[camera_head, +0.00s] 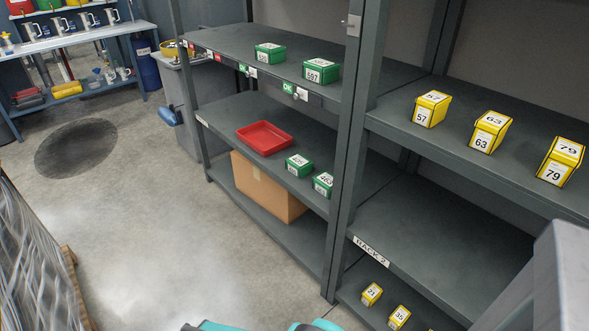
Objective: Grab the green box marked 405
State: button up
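Several small green boxes with white number labels stand on the left rack. On its middle shelf, the green box whose small label seems to read 405 (299,165) stands right of a red tray. A second green box, with a label like 462 (323,185), stands just in front of it, near the rack post. On the top shelf are a green box marked 597 (321,71) and another green box (270,53) with a label too small to read surely. My gripper is not in view.
The red tray (264,138) is empty. A cardboard box (267,188) sits on the bottom shelf. Yellow numbered boxes (490,131) stand on the right rack. A grey rack post (352,150) divides the racks. The floor (170,220) before the left rack is clear. A wrapped pallet (35,260) stands left.

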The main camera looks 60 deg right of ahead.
aim_at(299, 166)
jog(key=z, duration=0.1)
jog(key=i, duration=0.9)
jog(key=u, duration=0.05)
